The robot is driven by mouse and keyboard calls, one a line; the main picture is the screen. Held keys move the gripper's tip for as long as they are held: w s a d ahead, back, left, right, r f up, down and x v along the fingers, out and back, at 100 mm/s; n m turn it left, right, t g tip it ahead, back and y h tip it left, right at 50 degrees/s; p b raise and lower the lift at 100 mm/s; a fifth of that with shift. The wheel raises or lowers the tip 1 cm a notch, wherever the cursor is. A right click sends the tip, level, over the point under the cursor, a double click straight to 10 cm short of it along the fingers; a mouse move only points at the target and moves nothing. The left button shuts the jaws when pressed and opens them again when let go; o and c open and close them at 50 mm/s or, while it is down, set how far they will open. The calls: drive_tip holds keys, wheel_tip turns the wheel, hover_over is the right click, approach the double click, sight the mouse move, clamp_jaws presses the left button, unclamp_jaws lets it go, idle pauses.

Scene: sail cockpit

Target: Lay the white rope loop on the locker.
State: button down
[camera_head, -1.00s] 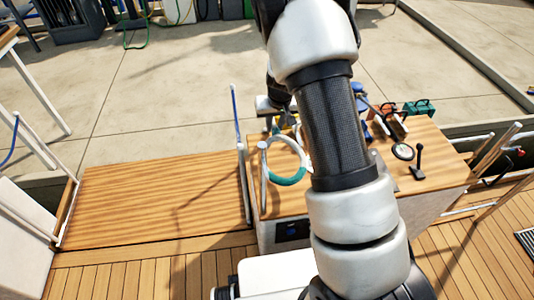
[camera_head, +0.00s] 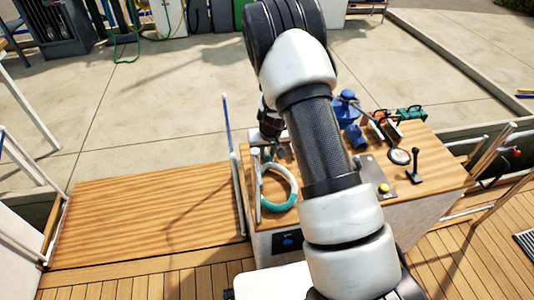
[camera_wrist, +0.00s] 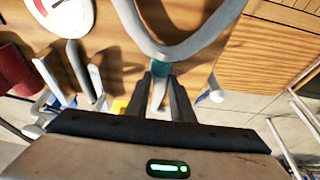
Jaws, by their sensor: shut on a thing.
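The white rope loop (camera_head: 264,177) is a pale ring with a teal section, hanging tilted over the left end of a wooden-topped cabinet in the head view. It also shows large at the top of the wrist view (camera_wrist: 190,48). My gripper (camera_wrist: 163,80) is shut on the loop at a small teal part; in the head view its tips are partly hidden at the loop's far side. A broad, bare wooden top (camera_head: 150,200) lies left of the cabinet. I cannot tell for certain which wooden top is the locker.
The cabinet top (camera_head: 440,165) carries a blue winch-like item (camera_head: 352,125), a round gauge (camera_head: 399,156), a black lever (camera_head: 414,165) and a yellow button (camera_head: 384,188). An upright rail (camera_head: 238,195) stands between cabinet and left wooden top. The left top is clear.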

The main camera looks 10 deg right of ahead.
drive_tip(key=shift+f+b, duration=0.55)
drive_tip(key=shift+b, duration=0.05)
drive_tip(key=c, duration=1.5)
unclamp_jaws()
drive_tip(key=shift+c, duration=0.2)
